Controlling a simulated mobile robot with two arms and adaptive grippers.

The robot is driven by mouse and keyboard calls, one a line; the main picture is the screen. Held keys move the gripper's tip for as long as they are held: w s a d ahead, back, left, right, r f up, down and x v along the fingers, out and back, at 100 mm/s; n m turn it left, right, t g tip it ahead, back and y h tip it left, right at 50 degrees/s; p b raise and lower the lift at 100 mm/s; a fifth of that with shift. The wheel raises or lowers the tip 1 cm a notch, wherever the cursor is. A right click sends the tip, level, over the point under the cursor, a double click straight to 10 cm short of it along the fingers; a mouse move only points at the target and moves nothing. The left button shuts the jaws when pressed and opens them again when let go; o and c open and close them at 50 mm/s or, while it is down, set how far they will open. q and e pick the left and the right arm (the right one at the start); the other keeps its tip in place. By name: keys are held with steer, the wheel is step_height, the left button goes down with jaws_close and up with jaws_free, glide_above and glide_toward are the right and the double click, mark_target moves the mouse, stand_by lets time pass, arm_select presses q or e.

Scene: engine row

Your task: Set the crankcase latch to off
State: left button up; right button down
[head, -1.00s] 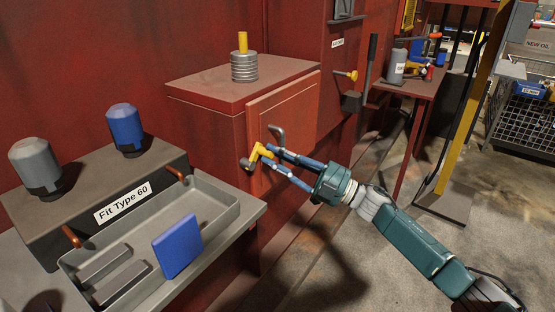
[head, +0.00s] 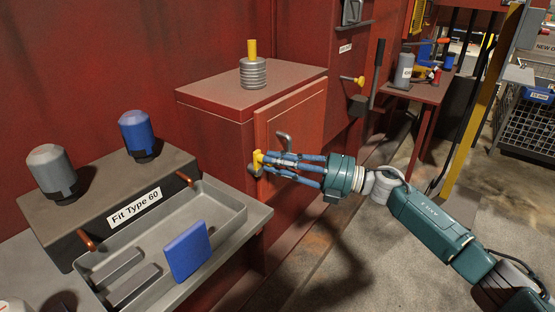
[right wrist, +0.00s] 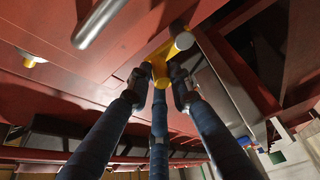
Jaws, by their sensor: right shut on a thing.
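The yellow latch handle (head: 258,159) sits at the left edge of the red cabinet door (head: 292,118), on a short grey pivot. It stands roughly upright in the head view. It also shows in the right wrist view (right wrist: 163,60), at the fingertips. My right gripper (head: 270,163) reaches in from the right and is shut on the yellow latch; the fingers partly hide it. I see no label on this latch. My left gripper is not in view.
A grey bent door handle (head: 284,142) is just above my right fingers. A yellow knob (head: 358,80) and a dark lever (head: 376,70) are on the wall to the right. A grey tray bench (head: 235,222) stands at left. Floor at front right is open.

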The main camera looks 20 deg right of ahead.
steer(key=shift+s+a+f+g, duration=0.2)
steer(key=shift+f+g, duration=0.1)
steer(key=shift+f, duration=0.1)
steer(key=c, duration=1.6)
jaws_free()
steer(key=shift+c, duration=0.2)
steer(key=shift+w+r, duration=0.15)
steer(key=v, duration=1.2)
